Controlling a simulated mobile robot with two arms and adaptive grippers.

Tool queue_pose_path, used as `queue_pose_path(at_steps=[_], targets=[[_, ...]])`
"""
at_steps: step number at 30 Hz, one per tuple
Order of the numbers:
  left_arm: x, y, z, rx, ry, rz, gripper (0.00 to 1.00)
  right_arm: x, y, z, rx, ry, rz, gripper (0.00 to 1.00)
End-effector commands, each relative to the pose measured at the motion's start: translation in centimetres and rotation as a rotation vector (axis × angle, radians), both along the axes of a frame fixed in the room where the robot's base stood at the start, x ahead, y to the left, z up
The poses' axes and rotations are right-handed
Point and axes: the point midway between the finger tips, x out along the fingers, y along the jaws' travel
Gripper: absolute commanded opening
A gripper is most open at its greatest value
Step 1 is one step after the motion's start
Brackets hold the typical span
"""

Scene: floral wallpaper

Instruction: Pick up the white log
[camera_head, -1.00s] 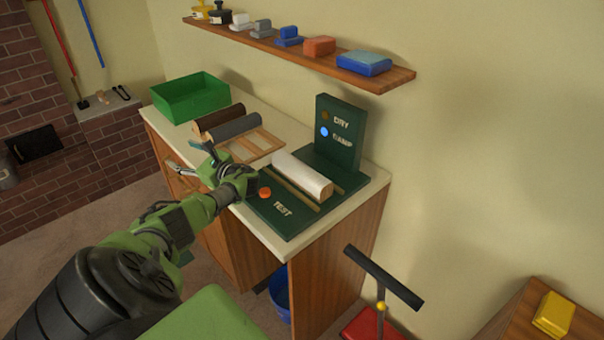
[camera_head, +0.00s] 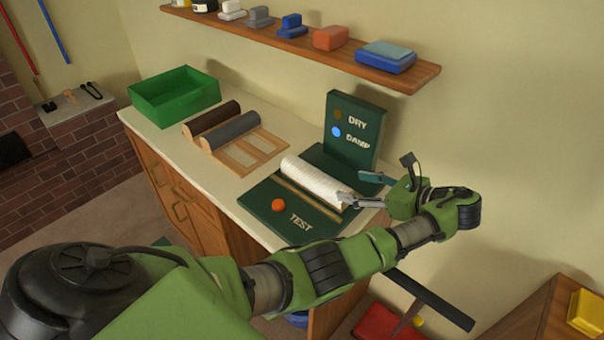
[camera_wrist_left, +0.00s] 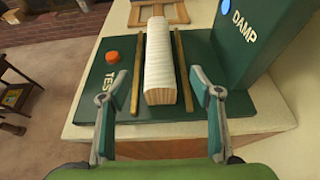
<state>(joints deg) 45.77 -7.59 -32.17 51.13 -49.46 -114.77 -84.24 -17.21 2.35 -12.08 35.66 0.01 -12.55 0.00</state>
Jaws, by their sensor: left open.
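The white log (camera_head: 312,180) lies on the green test board (camera_head: 262,210) between two wooden rails. In the left wrist view the log (camera_wrist_left: 160,62) runs away from me, with its bare wood end nearest. My left gripper (camera_head: 358,188) is open at the right end of the log in the head view. In the left wrist view its two fingers (camera_wrist_left: 160,98) stand wide apart, one on each side of the log's near end, with nothing held. The board's upright panel (camera_head: 354,132) shows DRY and DAMP, and the blue DAMP light is lit. My right gripper is not in view.
A brown log (camera_head: 213,118) and a grey log (camera_head: 231,131) lie on a wooden rack (camera_head: 262,150). A green bin (camera_head: 178,98) stands behind them. An orange button (camera_head: 278,205) is on the board. A wall shelf (camera_head: 300,48) holds several blocks above.

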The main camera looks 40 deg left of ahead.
Motion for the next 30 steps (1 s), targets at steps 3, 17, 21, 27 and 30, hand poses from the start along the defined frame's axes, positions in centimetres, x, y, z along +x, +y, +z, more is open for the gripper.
queue_pose_path(at_steps=[3,17,21,27,30], targets=[[0.0,1.8,-0.6,0.002,0.002,0.002,0.58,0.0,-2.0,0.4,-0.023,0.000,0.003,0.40],[0.5,7.7,-3.2,0.001,0.001,0.002,0.58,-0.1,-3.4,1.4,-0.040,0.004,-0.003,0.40],[0.5,9.3,-3.8,0.002,0.004,0.005,0.58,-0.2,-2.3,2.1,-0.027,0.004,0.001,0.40],[0.6,11.8,-5.1,0.001,0.002,0.002,0.58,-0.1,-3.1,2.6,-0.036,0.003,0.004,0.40],[0.7,12.2,-5.4,0.000,0.001,0.002,0.58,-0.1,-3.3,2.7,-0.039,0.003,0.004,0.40]])
